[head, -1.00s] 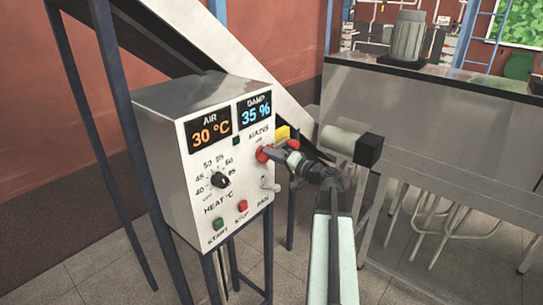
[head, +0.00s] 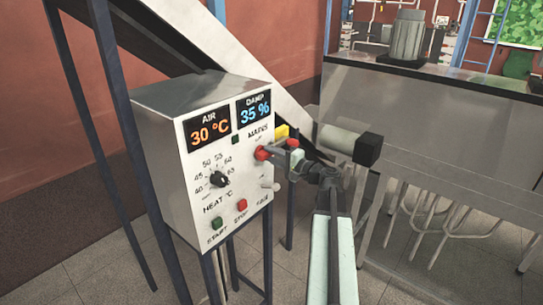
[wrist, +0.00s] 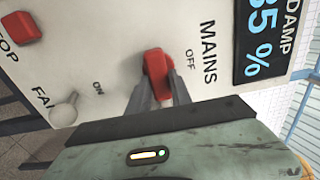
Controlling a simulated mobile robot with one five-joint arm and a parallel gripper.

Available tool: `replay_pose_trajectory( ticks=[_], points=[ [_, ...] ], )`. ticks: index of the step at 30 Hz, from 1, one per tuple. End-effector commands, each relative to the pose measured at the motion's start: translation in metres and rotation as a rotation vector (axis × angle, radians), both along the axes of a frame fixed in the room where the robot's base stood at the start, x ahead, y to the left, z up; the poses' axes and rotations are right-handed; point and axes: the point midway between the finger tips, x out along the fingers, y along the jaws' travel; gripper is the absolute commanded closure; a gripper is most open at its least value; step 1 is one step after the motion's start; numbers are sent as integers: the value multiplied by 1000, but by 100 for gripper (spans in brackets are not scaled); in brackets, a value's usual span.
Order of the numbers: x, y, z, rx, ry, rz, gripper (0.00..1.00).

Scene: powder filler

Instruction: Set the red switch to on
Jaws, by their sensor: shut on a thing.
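The red switch (head: 262,153) sits on the right part of the metal control box's front, under the MAINS label. In the wrist view the red switch (wrist: 157,72) is between the printed ON on its left and OFF on its right, nearer OFF. My gripper (wrist: 158,92) is shut on it, with one grey finger on each side. In the head view my gripper (head: 275,152) reaches the switch from the right and covers part of the panel there. The exact angle of the switch is hard to tell.
The control box (head: 165,140) also carries a heat dial (head: 219,180), a green start button (head: 216,223), a red stop button (head: 241,205) and a fan toggle (head: 268,184) just below the switch. A grey cylinder with a black end (head: 368,149) stands out right of my gripper.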

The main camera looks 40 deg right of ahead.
Motion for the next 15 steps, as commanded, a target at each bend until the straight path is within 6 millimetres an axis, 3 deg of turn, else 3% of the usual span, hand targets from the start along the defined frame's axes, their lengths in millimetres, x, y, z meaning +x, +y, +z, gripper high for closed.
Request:
replay_pose_trajectory(
  ticks=[11,12,14,15],
  points=[
    [0,0,0,5,2,0,100],
    [0,0,0,5,2,0,69],
    [0,0,0,5,2,0,53],
    [0,0,0,5,2,0,53]
  ],
)
